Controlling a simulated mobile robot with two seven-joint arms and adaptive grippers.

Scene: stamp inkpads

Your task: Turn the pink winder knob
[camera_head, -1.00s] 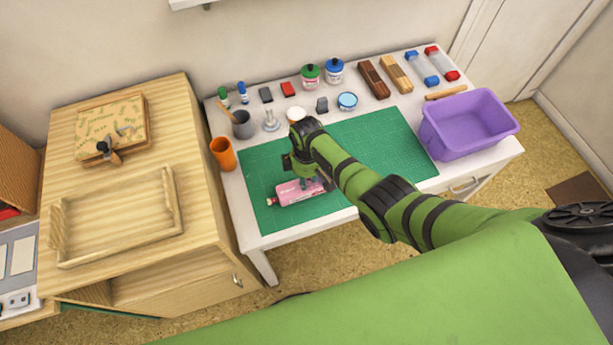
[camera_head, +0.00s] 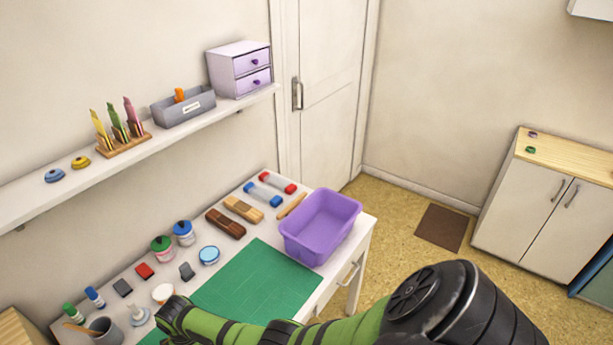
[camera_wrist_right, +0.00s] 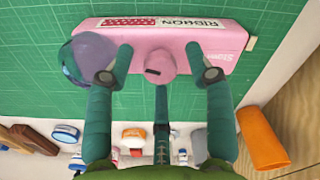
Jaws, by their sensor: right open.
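A pink ribbon device (camera_wrist_right: 205,38) with a "RIBBON" label lies on the green cutting mat (camera_wrist_right: 30,70) in the right wrist view. Its round pink winder knob (camera_wrist_right: 161,67) has a dark slot and faces the camera. My right gripper (camera_wrist_right: 160,76) is open around the knob, with one finger on each side and a third below it. The side fingers look apart from the knob; the depth is hard to tell. A purple-grey round part (camera_wrist_right: 88,58) sits at the device's left end, partly behind a finger. In the head view the device is out of frame. My left gripper is not in view.
On the white table stand a purple bin (camera_head: 318,228), several ink jars, and brown and tan blocks. An orange cup (camera_wrist_right: 262,138) stands near the gripper in the wrist view. A wall shelf (camera_head: 85,175) holds pens and a small drawer box (camera_head: 238,68).

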